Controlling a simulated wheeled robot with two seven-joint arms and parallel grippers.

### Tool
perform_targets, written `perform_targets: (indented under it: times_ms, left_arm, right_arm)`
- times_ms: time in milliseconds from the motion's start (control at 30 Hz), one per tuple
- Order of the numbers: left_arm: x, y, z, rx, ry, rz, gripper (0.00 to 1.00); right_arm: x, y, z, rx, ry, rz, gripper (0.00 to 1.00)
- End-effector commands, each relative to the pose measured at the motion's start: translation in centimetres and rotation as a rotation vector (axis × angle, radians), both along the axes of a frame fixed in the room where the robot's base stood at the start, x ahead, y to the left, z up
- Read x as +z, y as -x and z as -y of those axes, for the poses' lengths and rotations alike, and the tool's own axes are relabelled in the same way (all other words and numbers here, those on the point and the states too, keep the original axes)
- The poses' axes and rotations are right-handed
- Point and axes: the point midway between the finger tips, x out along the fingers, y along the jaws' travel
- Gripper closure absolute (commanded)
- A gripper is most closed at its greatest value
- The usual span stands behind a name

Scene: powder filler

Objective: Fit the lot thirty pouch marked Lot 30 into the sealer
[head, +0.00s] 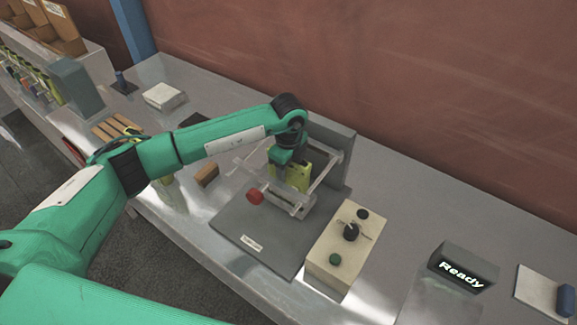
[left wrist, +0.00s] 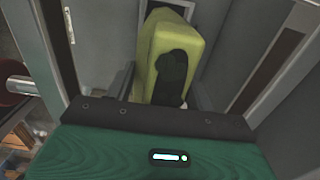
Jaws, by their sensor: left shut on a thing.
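A yellow-green pouch (head: 291,178) is held by my left gripper (head: 288,165) inside the clear frame of the sealer (head: 256,228). In the left wrist view the pouch (left wrist: 177,58) stands between the two fingers, with a dark mark on its face. No lot number can be read on it. My left gripper (left wrist: 167,88) is shut on the pouch. The sealer's grey base plate has a red knob (head: 255,196) on its left side. The lower end of the pouch is partly hidden by the sealer frame. My right gripper is not in view.
A cream control box (head: 343,245) with a dial and green button stands right of the sealer. A display (head: 462,268) reads "Ready". Wooden slats (head: 112,128), a brown block (head: 206,175) and a white pad (head: 163,96) lie left. The back right of the bench is clear.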

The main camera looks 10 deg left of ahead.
Motion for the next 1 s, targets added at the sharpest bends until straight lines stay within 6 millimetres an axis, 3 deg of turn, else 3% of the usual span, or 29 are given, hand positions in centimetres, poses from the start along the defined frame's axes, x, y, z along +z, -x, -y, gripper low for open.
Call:
perform_targets:
  times_ms: [33, 133, 500, 567, 1000]
  left_arm:
    - [-0.1, 0.0, 0.0, 0.000, 0.000, 0.000, 0.42]
    - [-0.1, 0.0, 0.0, 0.000, 0.000, 0.000, 0.24]
    - [0.4, 0.0, 0.0, 0.000, 0.000, 0.000, 0.24]
    - [0.6, -0.1, 0.0, 0.000, 0.001, 0.002, 0.24]
    - [9.3, -0.1, 0.0, -0.001, 0.001, 0.004, 0.24]
  right_arm:
    - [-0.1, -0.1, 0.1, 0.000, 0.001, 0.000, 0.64]
    - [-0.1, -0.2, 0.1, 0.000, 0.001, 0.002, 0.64]
    - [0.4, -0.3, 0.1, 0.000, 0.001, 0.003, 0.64]
    - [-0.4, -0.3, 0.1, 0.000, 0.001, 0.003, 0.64]
    - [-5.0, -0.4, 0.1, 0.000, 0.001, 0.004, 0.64]
